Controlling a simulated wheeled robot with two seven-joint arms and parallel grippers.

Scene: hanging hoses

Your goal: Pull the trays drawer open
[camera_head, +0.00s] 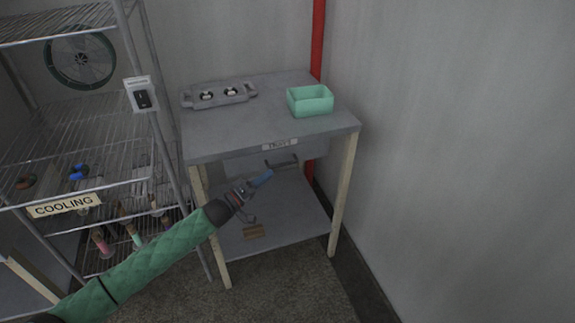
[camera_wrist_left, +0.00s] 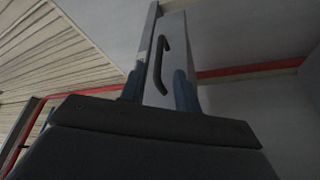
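The trays drawer sits under the top of the grey table, below a small label (camera_head: 280,145). Its dark bar handle (camera_head: 282,162) shows at the front; the drawer looks shut. In the left wrist view the drawer front (camera_wrist_left: 176,40) is a pale panel, with the dark handle (camera_wrist_left: 160,62) upright in that picture. My left gripper (camera_head: 262,178) is just below and left of the handle in the head view. Its two blue fingers are apart, one on each side of the handle's line in the wrist view. It appears empty; contact with the handle cannot be told. My right gripper is out of view.
A mint-green bin (camera_head: 310,101) and a grey tray (camera_head: 219,95) stand on the tabletop (camera_head: 250,125). A wire rack (camera_head: 90,110) with a cooling sign (camera_head: 65,206) stands close at the left. A red pipe (camera_head: 318,40) and a bare wall are at the right.

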